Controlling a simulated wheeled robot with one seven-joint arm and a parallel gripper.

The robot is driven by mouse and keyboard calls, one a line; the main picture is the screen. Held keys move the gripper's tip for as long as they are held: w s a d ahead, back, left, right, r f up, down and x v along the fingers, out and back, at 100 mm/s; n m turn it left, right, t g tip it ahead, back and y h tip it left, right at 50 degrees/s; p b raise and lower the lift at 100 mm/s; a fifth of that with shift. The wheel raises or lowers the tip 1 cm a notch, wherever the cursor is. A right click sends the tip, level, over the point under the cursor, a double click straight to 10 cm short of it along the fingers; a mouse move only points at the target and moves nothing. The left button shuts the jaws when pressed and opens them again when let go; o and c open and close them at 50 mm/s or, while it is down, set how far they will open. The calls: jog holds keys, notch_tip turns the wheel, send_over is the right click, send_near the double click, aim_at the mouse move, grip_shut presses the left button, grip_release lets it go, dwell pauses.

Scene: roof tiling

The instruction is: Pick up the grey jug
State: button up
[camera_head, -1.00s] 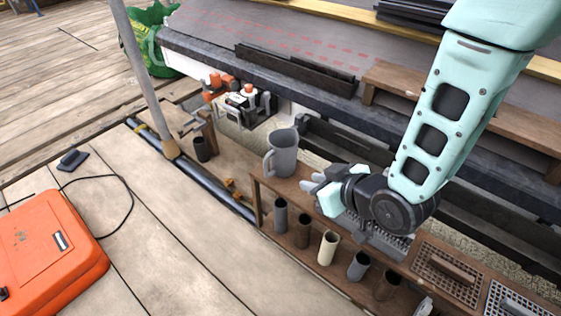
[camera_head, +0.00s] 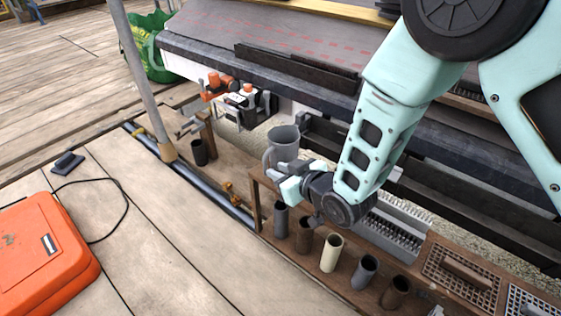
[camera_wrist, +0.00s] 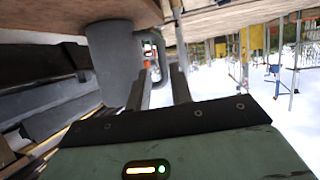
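The grey jug (camera_head: 284,142) stands upright on the end of a low wooden bench, its handle on the left side. My gripper (camera_head: 283,177) is at the jug's near side, low down, and overlaps its lower part in the head view. In the wrist view the picture is upside down, and the jug (camera_wrist: 114,62) fills the area left of the fingers. Its handle (camera_wrist: 159,48) lies ahead, between the lines of the two fingers. My gripper (camera_wrist: 157,75) is open, with a gap between the fingers. I cannot tell whether the fingertips reach around the handle.
A grey ridged tray (camera_head: 398,222) lies right of my gripper. The dark roof edge (camera_head: 250,70) runs behind. A metal pole (camera_head: 140,75) and an orange case (camera_head: 45,250) are at left.

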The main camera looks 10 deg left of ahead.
aim_at(265, 165)
jog(key=b+x, duration=0.3)
jog(key=x, duration=0.3)
jog(key=shift+a+r, duration=0.1)
jog(key=shift+a, duration=0.15)
jog(key=shift+r, duration=0.1)
grip_shut()
